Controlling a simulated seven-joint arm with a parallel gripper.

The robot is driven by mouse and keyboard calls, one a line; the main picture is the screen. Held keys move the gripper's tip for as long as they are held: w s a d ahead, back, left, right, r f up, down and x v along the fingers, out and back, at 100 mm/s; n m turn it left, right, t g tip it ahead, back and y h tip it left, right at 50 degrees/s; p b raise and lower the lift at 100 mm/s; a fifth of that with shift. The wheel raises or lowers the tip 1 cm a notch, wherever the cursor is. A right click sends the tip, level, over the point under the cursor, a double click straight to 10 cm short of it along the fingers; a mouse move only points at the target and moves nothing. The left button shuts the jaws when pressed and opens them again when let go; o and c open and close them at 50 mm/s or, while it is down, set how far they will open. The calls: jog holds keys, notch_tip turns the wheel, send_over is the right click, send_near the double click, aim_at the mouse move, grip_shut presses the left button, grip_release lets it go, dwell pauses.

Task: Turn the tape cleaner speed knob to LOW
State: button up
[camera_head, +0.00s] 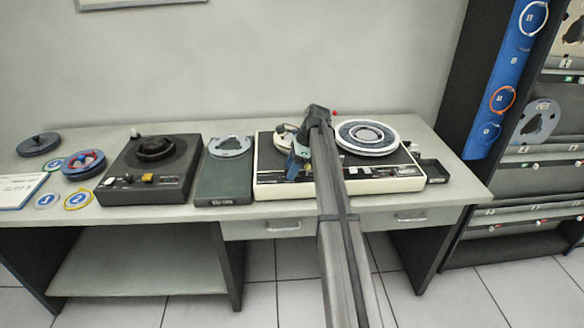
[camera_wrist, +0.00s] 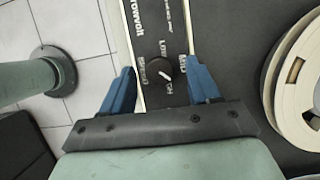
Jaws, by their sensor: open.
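The tape cleaner (camera_head: 270,190) is a cream-framed machine with a dark top, at the right half of the desk. Its round black speed knob (camera_wrist: 158,72) shows in the wrist view, on a dark panel strip lettered SPEED, LOW and MID, with a partly hidden third label below. The knob's pale pointer slants to the lower right, away from LOW. My gripper (camera_wrist: 159,66) is open, its blue fingers on either side of the knob, apparently not touching it. In the head view my gripper (camera_head: 296,163) is over the cleaner's front left, and my arm hides the panel's middle.
A light reel (camera_head: 368,136) lies on the cleaner's right side. A dark green flat unit (camera_head: 222,180) and a black device (camera_head: 150,170) stand to the left. A small black box (camera_head: 436,171) stands close on the right. A reel rack (camera_head: 520,150) is further right.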

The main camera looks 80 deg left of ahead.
jog(key=shift+c, duration=0.4)
jog(key=c, duration=1)
jog(key=shift+o, duration=0.2)
jog(key=n, duration=0.2)
jog(key=n+h, duration=0.1)
jog(key=n, duration=0.1)
jog(key=n+h, duration=0.1)
jog(key=shift+a+n, duration=0.35)
jog(key=shift+n, duration=0.05)
jog(key=n+t+h, duration=0.1)
jog(key=n, duration=0.2)
jog(key=n+t, duration=0.1)
jog(key=n, duration=0.2)
jog(key=shift+s+h, duration=0.2)
jog(key=shift+h, duration=0.2)
